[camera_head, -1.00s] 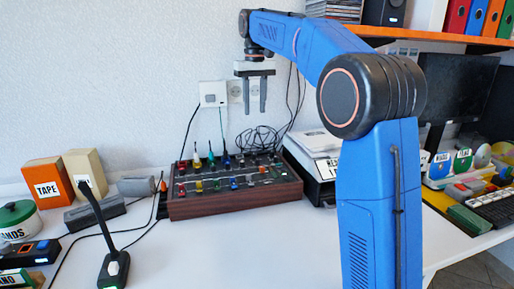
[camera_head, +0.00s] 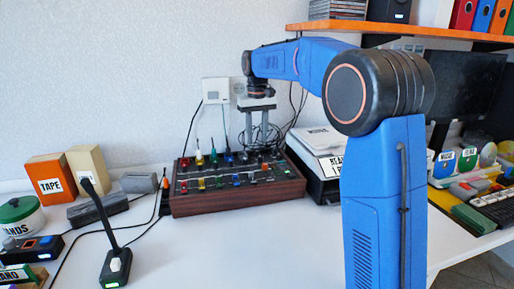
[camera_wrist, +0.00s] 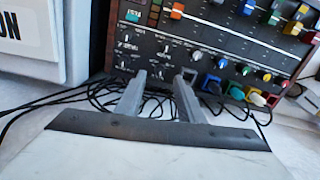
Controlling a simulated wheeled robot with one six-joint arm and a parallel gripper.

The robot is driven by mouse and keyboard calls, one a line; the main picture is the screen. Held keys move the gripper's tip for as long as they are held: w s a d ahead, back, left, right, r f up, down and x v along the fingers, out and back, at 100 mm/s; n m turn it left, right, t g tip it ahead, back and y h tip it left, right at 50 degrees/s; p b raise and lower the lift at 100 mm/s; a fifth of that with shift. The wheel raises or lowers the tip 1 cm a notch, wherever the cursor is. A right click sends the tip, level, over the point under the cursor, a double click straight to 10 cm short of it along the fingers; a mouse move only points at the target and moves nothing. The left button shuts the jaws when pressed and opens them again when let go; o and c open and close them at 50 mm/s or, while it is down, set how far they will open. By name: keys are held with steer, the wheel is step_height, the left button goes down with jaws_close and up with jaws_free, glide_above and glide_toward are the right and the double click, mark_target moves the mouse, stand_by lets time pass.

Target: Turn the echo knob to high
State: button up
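A mixing console (camera_head: 235,203) with dark wooden sides stands on the table in the head view. Its panel carries several coloured knobs and sliders, with plugs along the back edge. The wrist view shows its panel (camera_wrist: 207,35) upside down, with small dark knobs and tiny white labels on the left part. I cannot read which label says echo, so I cannot tell the echo knob apart. My gripper (camera_head: 259,142) points down over the back right part of the console. In the wrist view its two fingers (camera_wrist: 161,78) are apart with nothing between them, near the small knobs.
A desk microphone (camera_head: 115,265) stands front left. Cables (camera_wrist: 75,100) run behind the console. An orange shelf (camera_head: 440,38) hangs above right. The front middle of the table is clear.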

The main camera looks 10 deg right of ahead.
mark_target(257, 151)
steer(key=shift+f, duration=2.3)
jaws_close()
